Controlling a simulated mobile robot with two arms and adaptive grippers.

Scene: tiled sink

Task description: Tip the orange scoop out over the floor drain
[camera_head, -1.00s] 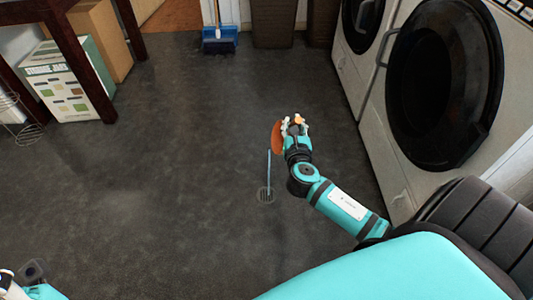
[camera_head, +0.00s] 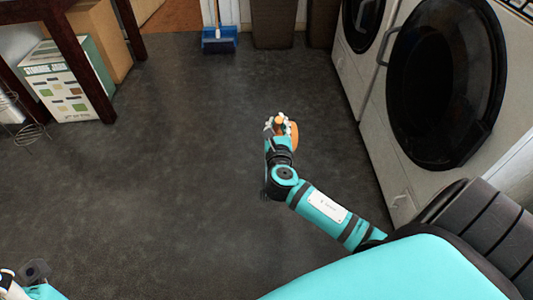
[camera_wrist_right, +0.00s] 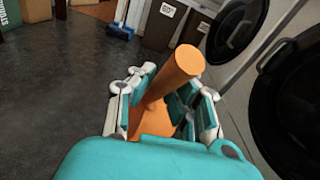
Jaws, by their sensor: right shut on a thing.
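My right gripper (camera_head: 280,125) is shut on the orange scoop (camera_head: 294,137), held above the dark floor. In the head view, the scoop's rounded orange part is on the right side of the gripper. In the right wrist view, the scoop's thick round handle (camera_wrist_right: 174,78) rises between the fingers (camera_wrist_right: 165,105), and more orange shows below it. The inside of the scoop is hidden. The floor drain is hidden behind my right forearm. No stream shows. A bit of my left gripper (camera_head: 10,284) shows at the bottom left corner, too cut off to read.
White front-loading machines (camera_head: 368,130) stand along the right. A blue dustpan (camera_head: 218,40) and dark bins (camera_head: 273,22) are at the back. A table leg (camera_head: 78,60), a box (camera_head: 65,85) and a wire whisk (camera_head: 30,130) are at left. The middle floor is clear.

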